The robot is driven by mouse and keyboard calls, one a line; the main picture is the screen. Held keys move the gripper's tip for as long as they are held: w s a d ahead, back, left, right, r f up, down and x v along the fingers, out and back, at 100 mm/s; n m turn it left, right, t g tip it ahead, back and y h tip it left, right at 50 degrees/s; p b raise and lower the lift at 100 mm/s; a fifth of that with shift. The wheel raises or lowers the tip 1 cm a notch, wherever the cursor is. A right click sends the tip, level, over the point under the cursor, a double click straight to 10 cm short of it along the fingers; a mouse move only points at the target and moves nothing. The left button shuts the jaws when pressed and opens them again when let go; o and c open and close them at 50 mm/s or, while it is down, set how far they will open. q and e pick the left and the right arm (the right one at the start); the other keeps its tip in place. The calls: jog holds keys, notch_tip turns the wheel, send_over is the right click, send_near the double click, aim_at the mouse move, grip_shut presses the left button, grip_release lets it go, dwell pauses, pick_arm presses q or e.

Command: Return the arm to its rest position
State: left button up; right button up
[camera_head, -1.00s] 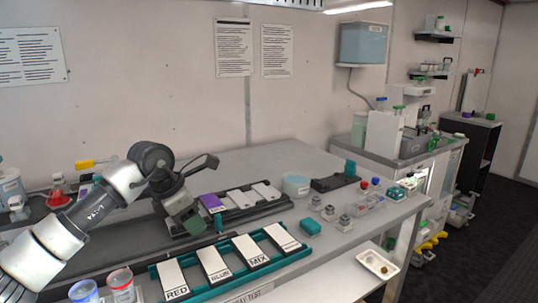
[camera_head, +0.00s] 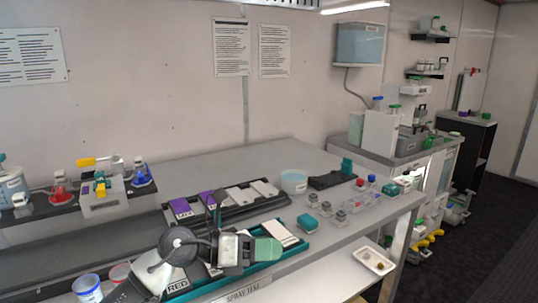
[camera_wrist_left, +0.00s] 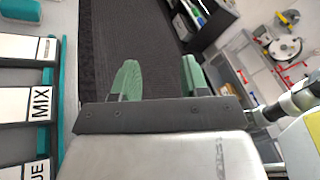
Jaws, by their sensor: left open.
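My left arm comes in from the lower left in the head view and bends over the front edge of the bench. My left gripper (camera_head: 268,251), with green fingertips, is over the right part of the teal tray (camera_head: 301,246) and hides some of its labelled cards. In the left wrist view the two green fingers (camera_wrist_left: 160,80) stand apart with nothing between them. They point out over the dark floor. The RED card (camera_head: 178,281) shows beside the arm. The MIX card (camera_wrist_left: 29,103) lies left of the gripper in the left wrist view. My right gripper is not in view.
A dark tray (camera_head: 226,220) behind the arm holds purple cards (camera_head: 182,208) and white cards (camera_head: 264,188). Cups (camera_head: 88,287) stand at the lower left. Small bottles (camera_head: 341,215) and a teal block (camera_head: 308,222) are to the right.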

pick_arm(q)
jog(key=s+a+f+m+t+y, duration=0.55)
jog(key=a+f+m+y, duration=0.3)
jog(key=m, duration=0.75)
jog(key=s+a+f+m+t+y, duration=0.55)
jog(key=a+f+m+y, duration=0.3)
jog(key=m, duration=0.85)
jog(key=s+a+f+n+g, duration=0.2)
jog(key=s+f+g, duration=0.3)
jog(key=s, duration=0.5)
jog(key=s+a+f+n+g, duration=0.15)
jog(key=s+f+g, duration=0.35)
jog(key=s, duration=0.5)
notch_tip(320, 180, down, 24)
jog(key=f+g+p, duration=0.1)
jog(key=p, duration=0.1)
jog(key=s+a+f+g+p, duration=0.1)
jog(key=s+a+f, duration=0.1)
jog(key=s+f, duration=1.1)
jog(key=s, duration=0.3)
jog(key=shift+s+a+f+g+h, duration=0.15)
jog(key=shift+a+f+g+h, duration=0.1)
jog(key=shift+a+g+h, duration=0.05)
